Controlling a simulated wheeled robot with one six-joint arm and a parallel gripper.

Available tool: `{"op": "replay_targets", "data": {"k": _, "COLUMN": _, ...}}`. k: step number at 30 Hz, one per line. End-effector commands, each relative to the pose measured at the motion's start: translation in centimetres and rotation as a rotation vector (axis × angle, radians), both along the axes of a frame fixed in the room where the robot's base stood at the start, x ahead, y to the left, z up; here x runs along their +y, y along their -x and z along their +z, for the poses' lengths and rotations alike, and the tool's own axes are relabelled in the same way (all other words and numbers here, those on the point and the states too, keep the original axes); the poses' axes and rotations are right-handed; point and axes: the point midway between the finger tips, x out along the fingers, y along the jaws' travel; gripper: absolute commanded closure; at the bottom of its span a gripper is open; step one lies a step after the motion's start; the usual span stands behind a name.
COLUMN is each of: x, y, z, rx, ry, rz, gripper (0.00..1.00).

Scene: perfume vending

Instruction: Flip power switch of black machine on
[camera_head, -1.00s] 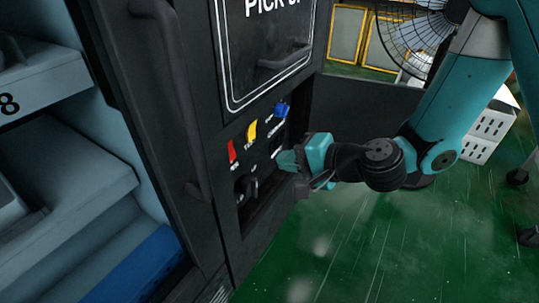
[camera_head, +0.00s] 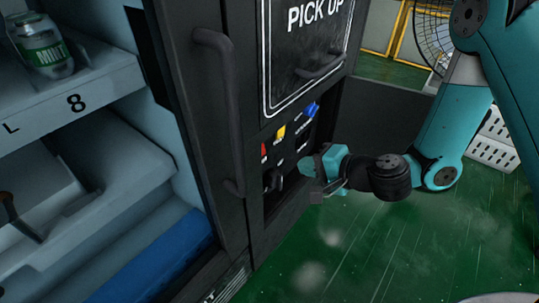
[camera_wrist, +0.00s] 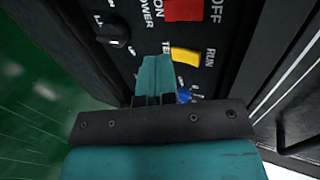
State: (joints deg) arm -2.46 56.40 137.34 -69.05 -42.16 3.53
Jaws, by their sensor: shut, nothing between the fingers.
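The black machine (camera_head: 228,185) stands left of my arm, with a switch panel low on its front. The red power switch (camera_wrist: 183,10), labelled ON, OFF and POWER, is at the top of the wrist view. In the head view the red switch (camera_head: 263,150) is partly hidden by the machine's frame. I cannot tell its position. My gripper (camera_wrist: 156,62) is shut and empty, its fingertips in front of the panel beside the yellow switch (camera_wrist: 186,56). In the head view my gripper (camera_head: 304,165) is below and right of the red switch. I see no clear contact.
A blue switch (camera_wrist: 184,95) lies past the yellow one, and a black knob (camera_wrist: 112,33) sits beside the red one. A vertical handle (camera_head: 222,110) and a PICK UP door (camera_head: 305,55) are on the machine. Green floor (camera_head: 370,245) is open at right.

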Motion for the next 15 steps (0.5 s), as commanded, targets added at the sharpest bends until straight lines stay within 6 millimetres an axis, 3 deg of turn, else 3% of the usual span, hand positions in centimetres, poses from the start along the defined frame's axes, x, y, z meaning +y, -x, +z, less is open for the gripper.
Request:
{"op": "replay_targets", "data": {"k": 10, "x": 5.5, "y": -4.1, "z": -3.1, "rx": -0.004, "ry": 0.000, "rz": 0.005, "gripper": 1.00}}
{"op": "replay_targets", "data": {"k": 15, "x": 7.5, "y": -5.8, "z": -3.5, "rx": -0.004, "ry": -0.002, "rz": 0.002, "gripper": 1.00}}
